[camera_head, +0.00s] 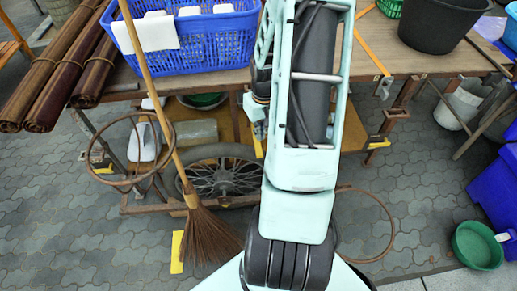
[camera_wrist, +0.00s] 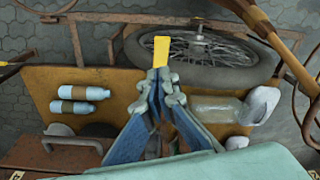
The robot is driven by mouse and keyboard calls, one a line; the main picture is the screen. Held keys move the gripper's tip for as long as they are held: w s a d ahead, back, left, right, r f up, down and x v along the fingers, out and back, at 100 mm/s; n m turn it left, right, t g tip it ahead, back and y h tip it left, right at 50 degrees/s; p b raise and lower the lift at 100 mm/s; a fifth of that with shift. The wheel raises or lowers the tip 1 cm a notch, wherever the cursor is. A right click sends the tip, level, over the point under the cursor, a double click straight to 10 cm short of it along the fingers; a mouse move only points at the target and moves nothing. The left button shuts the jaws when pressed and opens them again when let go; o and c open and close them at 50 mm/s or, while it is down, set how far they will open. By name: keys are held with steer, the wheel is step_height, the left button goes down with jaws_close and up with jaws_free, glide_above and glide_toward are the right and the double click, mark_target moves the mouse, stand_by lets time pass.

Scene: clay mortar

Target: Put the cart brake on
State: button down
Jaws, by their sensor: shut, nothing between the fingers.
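The wooden cart (camera_head: 400,62) fills the upper part of the head view, with its spoked wheel (camera_head: 222,180) below the top. In the wrist view, the wheel (camera_wrist: 215,48) lies beyond the cart's lower shelf (camera_wrist: 50,90). A yellow piece (camera_wrist: 161,50) stands at the wheel's edge, just past my fingertips; it may be the brake lever, but I cannot tell for sure. My gripper (camera_wrist: 160,76) is shut and empty, with its tips close to or touching that piece.
A broom (camera_head: 205,230) leans on the cart beside a rusty hoop (camera_head: 130,150). A blue basket (camera_head: 205,40) and black bucket (camera_head: 440,20) stand on top. Bottles (camera_wrist: 82,92) and a clear container (camera_wrist: 215,108) lie on the shelf.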

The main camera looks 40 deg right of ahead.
mark_target(260, 150)
steer(key=shift+w+f+b, duration=0.2)
steer(key=shift+f+b, duration=1.25)
steer(key=shift+f, duration=0.3)
steer(key=shift+w+f+b, duration=0.15)
steer(key=shift+f+b, duration=1.25)
steer(key=shift+f, duration=0.35)
step_height(260, 150, down, 4)
steer(key=b, duration=0.3)
steer(key=shift+f, duration=0.25)
steer(key=shift+r, duration=0.1)
steer(key=shift+s+r, duration=0.2)
steer(key=shift+s, duration=0.1)
steer(key=shift+s+a+r+p, duration=0.15)
steer(key=shift+s+p, duration=0.15)
steer(key=shift+s, duration=0.3)
steer(key=shift+s+a+r+p, duration=0.15)
steer(key=shift+s+p, duration=0.15)
steer(key=shift+s, duration=0.3)
